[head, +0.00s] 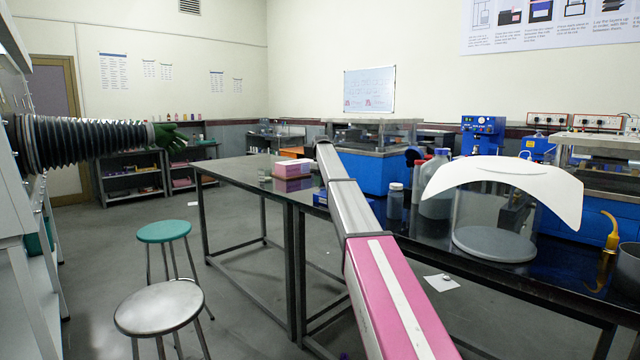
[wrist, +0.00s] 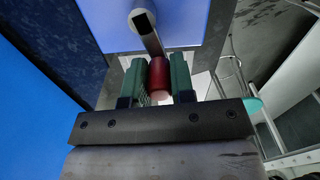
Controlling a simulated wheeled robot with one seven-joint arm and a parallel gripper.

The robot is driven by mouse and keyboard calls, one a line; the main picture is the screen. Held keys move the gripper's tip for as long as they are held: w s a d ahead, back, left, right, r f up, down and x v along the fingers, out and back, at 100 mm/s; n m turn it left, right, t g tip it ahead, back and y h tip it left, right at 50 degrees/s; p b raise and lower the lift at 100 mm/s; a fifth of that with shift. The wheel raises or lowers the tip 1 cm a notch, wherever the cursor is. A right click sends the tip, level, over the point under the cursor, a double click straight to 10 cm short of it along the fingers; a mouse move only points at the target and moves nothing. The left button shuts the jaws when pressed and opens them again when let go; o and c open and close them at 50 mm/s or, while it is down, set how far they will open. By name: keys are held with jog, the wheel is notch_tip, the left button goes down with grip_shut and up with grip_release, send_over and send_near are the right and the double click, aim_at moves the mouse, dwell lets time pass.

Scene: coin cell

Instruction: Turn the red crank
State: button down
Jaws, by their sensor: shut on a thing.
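In the wrist view, the red crank's handle (wrist: 158,74) is a short dark red cylinder between the two green fingers of my gripper (wrist: 158,66). The fingers are shut on it, one on each side. The hub sits in front of a blue surface (wrist: 190,18). In the head view my arm reaches forward over the table, and I cannot make out the crank or the gripper there.
The dark table (head: 235,175) holds a pink box (head: 292,169), bottles (head: 437,185) and a glass jar under a white curved sheet (head: 505,185). Two stools, teal (head: 164,231) and grey (head: 158,307), stand at left. A black ribbed sleeve (head: 85,142) juts in above them.

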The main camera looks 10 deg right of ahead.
jog(key=m, duration=0.2)
jog(key=w+d+m, duration=0.1)
jog(key=m, duration=0.1)
jog(key=shift+d+m, duration=0.2)
jog(key=shift+m, duration=0.1)
jog(key=m, duration=0.1)
jog(key=d+m, duration=0.1)
jog(key=m, duration=0.1)
jog(key=shift+w+d+m, duration=0.15)
jog(key=shift+w+m, duration=0.1)
jog(key=shift+m, duration=0.05)
jog(key=m, duration=0.1)
jog(key=d+m, duration=0.1)
jog(key=m, duration=0.2)
jog(key=shift+d, duration=0.3)
jog(key=shift+s+d+m, duration=0.2)
jog(key=shift+d+m, duration=0.1)
jog(key=shift+m, duration=0.75)
jog(key=shift+s+d+m, duration=0.15)
jog(key=shift+d+m, duration=0.15)
jog(key=shift+m, duration=0.75)
jog(key=c, duration=1)
grip_release()
jog(key=shift+o, duration=0.2)
jog(key=shift+r, duration=0.1)
